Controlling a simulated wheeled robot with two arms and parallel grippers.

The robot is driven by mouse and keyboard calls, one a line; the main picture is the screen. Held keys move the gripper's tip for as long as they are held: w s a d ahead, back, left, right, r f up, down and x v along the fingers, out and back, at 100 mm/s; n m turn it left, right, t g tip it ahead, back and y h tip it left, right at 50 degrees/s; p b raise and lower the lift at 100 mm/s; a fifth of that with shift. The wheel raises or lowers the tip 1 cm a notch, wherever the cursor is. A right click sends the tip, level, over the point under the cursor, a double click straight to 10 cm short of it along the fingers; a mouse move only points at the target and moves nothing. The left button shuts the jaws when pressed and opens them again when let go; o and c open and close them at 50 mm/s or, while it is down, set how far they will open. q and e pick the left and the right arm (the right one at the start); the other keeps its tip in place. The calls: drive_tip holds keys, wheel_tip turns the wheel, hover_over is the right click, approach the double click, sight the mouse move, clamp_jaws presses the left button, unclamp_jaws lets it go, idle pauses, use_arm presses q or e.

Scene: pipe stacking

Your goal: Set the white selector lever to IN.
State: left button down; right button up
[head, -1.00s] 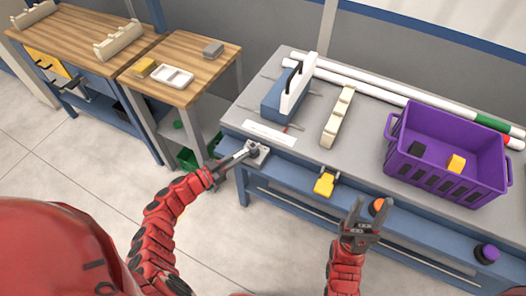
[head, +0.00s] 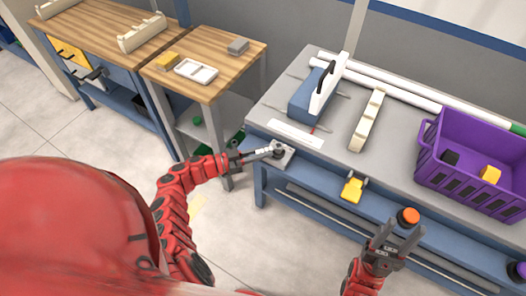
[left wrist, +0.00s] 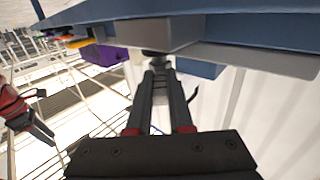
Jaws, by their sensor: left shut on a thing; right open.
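The selector's grey plate (head: 283,160) with a dark round pivot (head: 279,152) sits at the left front corner of the grey bench. My left gripper (head: 266,152) reaches in from the left and is shut on the selector lever, which points left from the pivot. The fingers cover most of the lever. In the left wrist view the gripper (left wrist: 159,75) closes on a small grey piece under the bench-edge block. A white label strip (head: 296,134) lies behind the plate; its words are too small to read. My right gripper (head: 399,240) is open and empty before the bench front.
A yellow part (head: 352,189) and an orange knob (head: 408,216) are on the bench front. A blue box with a white panel (head: 315,92), a cream rack (head: 366,120) and a purple crate (head: 465,150) stand on the bench. A wooden table (head: 205,75) is behind left.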

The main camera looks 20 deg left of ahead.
use_arm(q)
drive_tip(key=c, duration=0.8)
unclamp_jaws()
drive_tip(key=b+v, duration=0.4)
drive_tip(key=v, duration=1.3)
drive_tip(key=shift+s+a, duration=0.1)
drive_tip(key=shift+s, duration=0.05)
